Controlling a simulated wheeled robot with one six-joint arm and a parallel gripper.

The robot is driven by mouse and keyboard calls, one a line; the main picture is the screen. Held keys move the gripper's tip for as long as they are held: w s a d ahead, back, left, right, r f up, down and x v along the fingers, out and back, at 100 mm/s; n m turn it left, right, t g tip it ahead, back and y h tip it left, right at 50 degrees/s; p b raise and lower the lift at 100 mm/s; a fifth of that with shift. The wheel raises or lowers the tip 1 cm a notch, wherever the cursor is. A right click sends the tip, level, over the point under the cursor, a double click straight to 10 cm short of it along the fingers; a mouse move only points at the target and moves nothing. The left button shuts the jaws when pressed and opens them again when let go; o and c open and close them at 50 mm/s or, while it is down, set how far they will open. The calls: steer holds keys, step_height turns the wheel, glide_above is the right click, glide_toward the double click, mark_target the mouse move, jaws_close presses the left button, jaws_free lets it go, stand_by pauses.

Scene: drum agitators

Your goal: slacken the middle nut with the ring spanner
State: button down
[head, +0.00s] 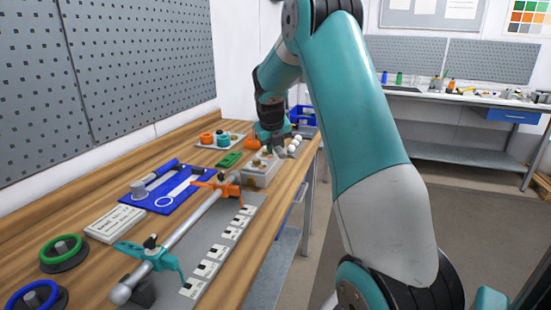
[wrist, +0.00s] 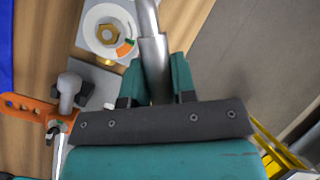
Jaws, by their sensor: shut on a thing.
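My gripper (wrist: 157,85) is shut on a grey stepped metal handle, seemingly the ring spanner (wrist: 154,62), between its two teal fingers. The handle runs out of the top of the wrist view, so its far end is hidden. A brass hex nut (wrist: 107,34) sits on a white round dial with green and orange marks, left of the handle and apart from it. Which nut of the row this is, I cannot tell. In the head view my gripper (head: 275,144) is low over a pale block (head: 261,174) at the bench's right edge; the spanner is not clear there.
A blue mat (head: 148,202) bears a tool and a white ring-ended shape. White balls (head: 294,144) lie close to the gripper's right.

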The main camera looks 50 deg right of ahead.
steer(key=shift+a+f+b, duration=0.3)
steer(key=shift+b, duration=2.45)
steer(key=shift+f+b, duration=0.6)
steer(key=shift+f, duration=0.2)
steer(key=shift+s+f+b, duration=0.1)
steer(key=shift+f+b, duration=1.05)
steer(key=shift+b, duration=0.4)
steer(key=shift+s+d+r+n+t+y, duration=0.1)
steer(key=shift+s+d+n+t+y, duration=0.2)
steer(key=shift+d+n, duration=0.4)
steer(key=shift+s+d+f+n+t+y, duration=0.15)
steer(key=shift+s+d+n, duration=0.15)
steer(key=shift+d+n, duration=0.4)
steer(key=shift+s+d+r+n+t+y, duration=0.15)
steer(key=shift+s+d+n+t+y, duration=0.15)
steer(key=shift+d+n, duration=0.4)
steer(key=shift+d+n+p, duration=0.5)
steer(key=shift+p, duration=0.1)
steer(key=shift+a, duration=0.3)
steer(key=shift+r+m+p, duration=0.25)
steer(key=shift+m+p, duration=0.05)
steer(key=shift+p, duration=0.15)
